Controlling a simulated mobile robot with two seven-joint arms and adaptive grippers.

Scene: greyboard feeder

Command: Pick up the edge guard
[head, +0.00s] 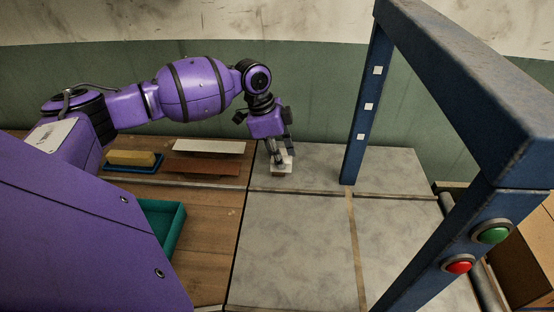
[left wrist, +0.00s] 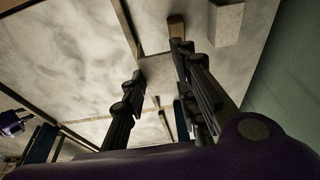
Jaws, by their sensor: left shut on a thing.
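A small pale piece (head: 284,168), which looks like the edge guard, is at the fingertips of my left gripper (head: 280,160) in the head view, over the far left part of the grey slab table. My left gripper points down and is shut on this piece. The fingers hide part of it, and I cannot tell whether it is clear of the surface. In the left wrist view, the two dark fingers (left wrist: 158,65) stand apart with a pale grey piece (left wrist: 156,72) between their tips.
A blue frame (head: 362,120) with green (head: 492,232) and red (head: 458,264) buttons stands right. On the wooden top are a yellow block (head: 130,157) in a blue tray, brown (head: 205,167) and cream (head: 210,146) boards, and a teal tray (head: 172,232). The grey table's middle is clear.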

